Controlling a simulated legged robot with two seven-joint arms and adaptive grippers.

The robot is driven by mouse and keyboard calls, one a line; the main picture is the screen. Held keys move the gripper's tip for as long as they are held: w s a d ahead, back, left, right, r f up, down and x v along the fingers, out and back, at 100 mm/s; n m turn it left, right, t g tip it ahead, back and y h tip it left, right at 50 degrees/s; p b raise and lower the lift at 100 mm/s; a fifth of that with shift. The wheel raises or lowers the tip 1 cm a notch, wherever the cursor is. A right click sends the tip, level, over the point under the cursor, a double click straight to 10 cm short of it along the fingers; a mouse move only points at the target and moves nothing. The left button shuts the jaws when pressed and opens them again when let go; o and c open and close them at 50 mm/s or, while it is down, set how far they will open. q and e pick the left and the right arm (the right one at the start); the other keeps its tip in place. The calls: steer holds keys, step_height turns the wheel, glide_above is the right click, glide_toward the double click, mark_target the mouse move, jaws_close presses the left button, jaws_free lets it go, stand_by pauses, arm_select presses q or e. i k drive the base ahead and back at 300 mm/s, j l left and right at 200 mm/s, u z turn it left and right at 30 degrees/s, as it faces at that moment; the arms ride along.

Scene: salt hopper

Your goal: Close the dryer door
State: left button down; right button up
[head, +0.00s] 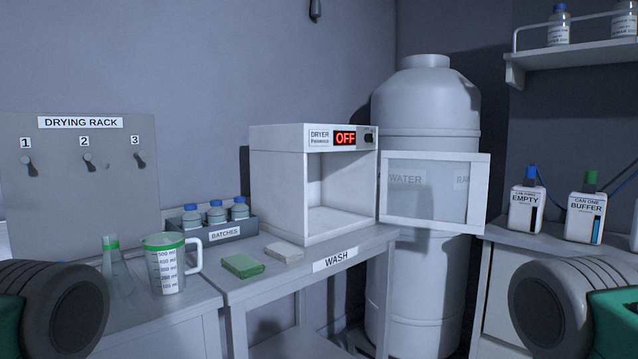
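The white dryer (277,185) stands at the back of the wash table, and its display reads OFF. Its chamber is open and looks empty. The dryer door (388,220), a white frame with a clear pane, is swung wide open to the right of the dryer, in front of the large tank. My arms show only as dark rounded links at the lower left and lower right edges. Neither gripper is in view, and nothing of mine touches the door.
The wash table (225,285) holds a green sponge (242,266), a white block (284,251) and a batches tray (243,232) with blue-capped bottles. A measuring jug (166,279) and flask (117,275) stand left. Two canisters (527,210) stand on the right counter.

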mark_target(480, 165)
steer(key=i+l, duration=0.75)
steer(key=l, duration=0.25)
steer(key=i+l+u, duration=0.1)
steer(key=i+l, duration=0.3)
steer(key=l, duration=0.1)
